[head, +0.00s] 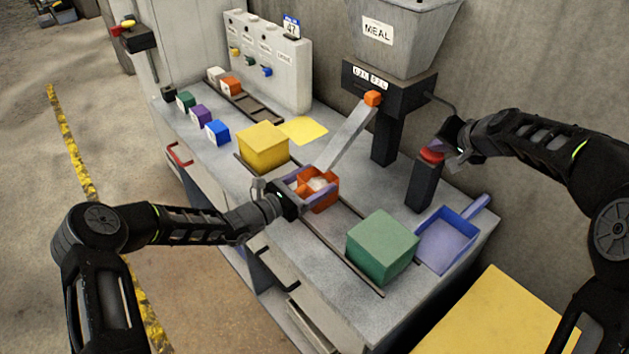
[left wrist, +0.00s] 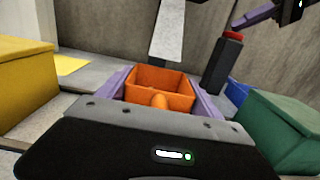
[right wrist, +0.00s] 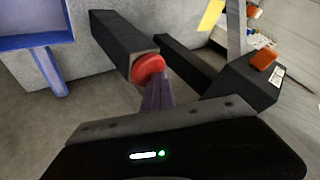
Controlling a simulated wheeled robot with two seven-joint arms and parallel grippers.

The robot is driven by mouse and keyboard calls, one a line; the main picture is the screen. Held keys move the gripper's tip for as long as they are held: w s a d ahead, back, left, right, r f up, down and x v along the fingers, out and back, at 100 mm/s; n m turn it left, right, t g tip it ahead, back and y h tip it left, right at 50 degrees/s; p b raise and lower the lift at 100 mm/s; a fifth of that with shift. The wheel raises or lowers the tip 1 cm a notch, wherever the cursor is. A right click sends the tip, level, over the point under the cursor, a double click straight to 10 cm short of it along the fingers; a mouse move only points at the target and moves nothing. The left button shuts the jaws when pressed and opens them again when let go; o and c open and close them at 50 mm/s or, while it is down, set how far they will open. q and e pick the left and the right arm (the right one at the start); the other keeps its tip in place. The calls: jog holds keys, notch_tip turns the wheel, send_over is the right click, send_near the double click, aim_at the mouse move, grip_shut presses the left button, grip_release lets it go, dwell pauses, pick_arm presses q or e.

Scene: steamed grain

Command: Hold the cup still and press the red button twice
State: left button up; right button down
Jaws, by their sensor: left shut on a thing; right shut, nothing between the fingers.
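The orange cup (head: 325,201) stands upright on the bench, below the grey chute (head: 347,138). Pale stuff shows inside it in the head view. My left gripper (head: 312,187) is shut on the cup, with a purple finger on either side; the left wrist view also shows the cup (left wrist: 160,80) between them. The red button (head: 431,156) tops a black post (head: 424,186) at the right. My right gripper (head: 440,148) is shut and empty, its tips at the button. In the right wrist view the tips overlap the edge of the button (right wrist: 148,67); I cannot tell whether it is pressed down.
A green block (head: 382,246) and a blue scoop tray (head: 447,238) stand right of the cup. A yellow block (head: 263,148) stands left of it. The MEAL hopper (head: 400,35) rises behind. Small coloured cubes line the bench's left end.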

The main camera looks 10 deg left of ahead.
aim_at(435, 155)
jog(key=shift+s+d+f, duration=0.1)
jog(key=shift+s+f, duration=0.1)
jog(key=shift+f, duration=0.45)
jog(key=shift+s+d+f, duration=0.1)
jog(key=shift+s+f, duration=0.1)
jog(key=shift+f, duration=0.4)
jog(key=shift+r, duration=0.1)
jog(key=shift+w+r, duration=0.25)
jog(key=shift+r, duration=0.65)
notch_tip(435, 155, up, 4)
jog(key=shift+w+f, duration=0.1)
jog(key=shift+a+r, duration=0.1)
jog(key=shift+r, duration=0.25)
jog(key=shift+r, duration=0.15)
dwell(0.5)
jog(key=shift+w+a+r, duration=0.1)
jog(key=shift+r, duration=0.3)
notch_tip(435, 155, up, 4)
jog(key=shift+f, duration=0.25)
